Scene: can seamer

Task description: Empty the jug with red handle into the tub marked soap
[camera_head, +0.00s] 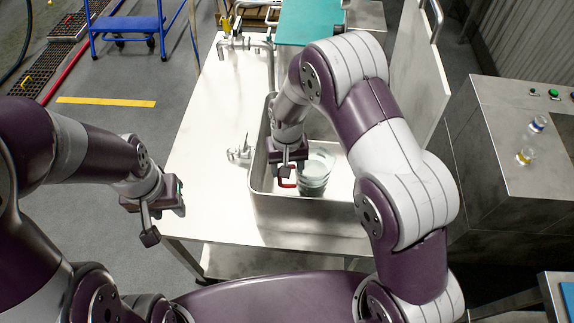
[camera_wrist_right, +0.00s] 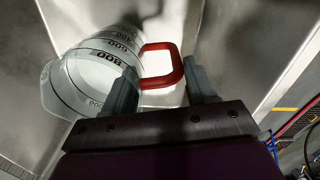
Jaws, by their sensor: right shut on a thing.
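The clear jug (camera_head: 316,172) has a red handle (camera_head: 287,178) and dark measuring marks. It is over or inside a steel basin; I cannot tell if it touches the bottom. My right gripper (camera_head: 288,168) is shut on the red handle. In the right wrist view the handle (camera_wrist_right: 165,68) lies between the fingers (camera_wrist_right: 158,88), with the clear jug body (camera_wrist_right: 85,75) to the left. I cannot make out its contents or exact tilt. My left gripper (camera_head: 165,222) is open and empty, left of the table's front corner. I see no soap marking.
A blue cart (camera_head: 125,22) stands at the back left.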

